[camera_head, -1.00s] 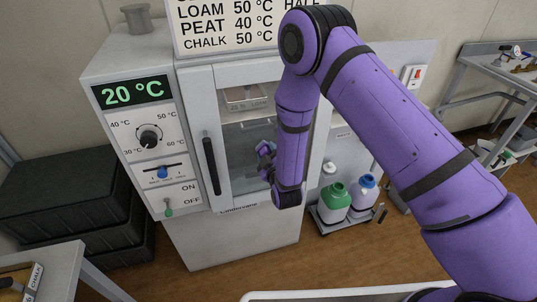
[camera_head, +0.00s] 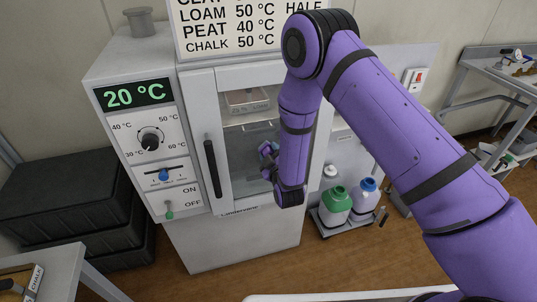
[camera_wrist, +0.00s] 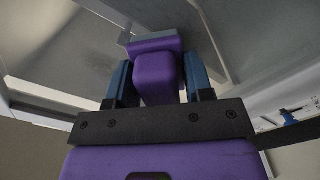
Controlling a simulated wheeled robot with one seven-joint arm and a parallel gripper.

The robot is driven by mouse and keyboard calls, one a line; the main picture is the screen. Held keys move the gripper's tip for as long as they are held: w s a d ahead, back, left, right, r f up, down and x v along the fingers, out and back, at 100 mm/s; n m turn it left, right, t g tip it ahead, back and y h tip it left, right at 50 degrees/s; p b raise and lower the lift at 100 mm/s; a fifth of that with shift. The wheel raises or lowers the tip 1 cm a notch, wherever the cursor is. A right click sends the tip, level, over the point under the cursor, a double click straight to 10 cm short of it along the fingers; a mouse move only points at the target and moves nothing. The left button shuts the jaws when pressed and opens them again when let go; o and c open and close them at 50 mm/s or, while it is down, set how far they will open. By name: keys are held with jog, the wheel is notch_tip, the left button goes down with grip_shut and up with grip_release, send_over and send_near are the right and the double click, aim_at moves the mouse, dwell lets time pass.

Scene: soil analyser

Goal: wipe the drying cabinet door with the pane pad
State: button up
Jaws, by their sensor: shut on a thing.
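The drying cabinet door (camera_head: 213,120) has a glass pane in a light frame, with a dark upright handle at its left; it looks closed. My gripper (camera_head: 268,160) is in front of the pane's lower right part, partly behind my purple wrist. In the wrist view its two blue fingers (camera_wrist: 162,84) are shut on the purple grip of the pane pad (camera_wrist: 156,76). The pad's grey-blue flat head faces away from me towards the glass. I cannot tell whether it touches the pane.
The cabinet's left panel (camera_head: 152,140) carries a 20 °C display, a dial, a slider and a switch. Green-capped and blue-capped bottles (camera_head: 336,202) stand low at the right. Black crates (camera_head: 65,195) are at the left. A side bench (camera_head: 500,70) stands at the far right.

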aim_at(268, 144)
jog(key=w+d+r, duration=0.1)
jog(key=w+d, duration=0.1)
jog(key=d, duration=0.5)
jog(key=shift+r, duration=0.35)
jog(key=shift+s+a, duration=0.25)
jog(key=shift+a, duration=0.85)
jog(key=shift+s+a, duration=0.25)
jog(key=shift+a, duration=0.85)
jog(key=shift+s+a, duration=0.3)
jog(key=shift+a, duration=0.6)
jog(key=shift+s+a, duration=0.3)
jog(key=shift+a, duration=0.55)
jog(key=shift+w+r, duration=0.15)
jog(key=shift+r, duration=0.75)
jog(key=w+d, duration=0.2)
jog(key=d, duration=0.5)
jog(key=shift+d, duration=0.4)
jog(key=shift+f, duration=0.1)
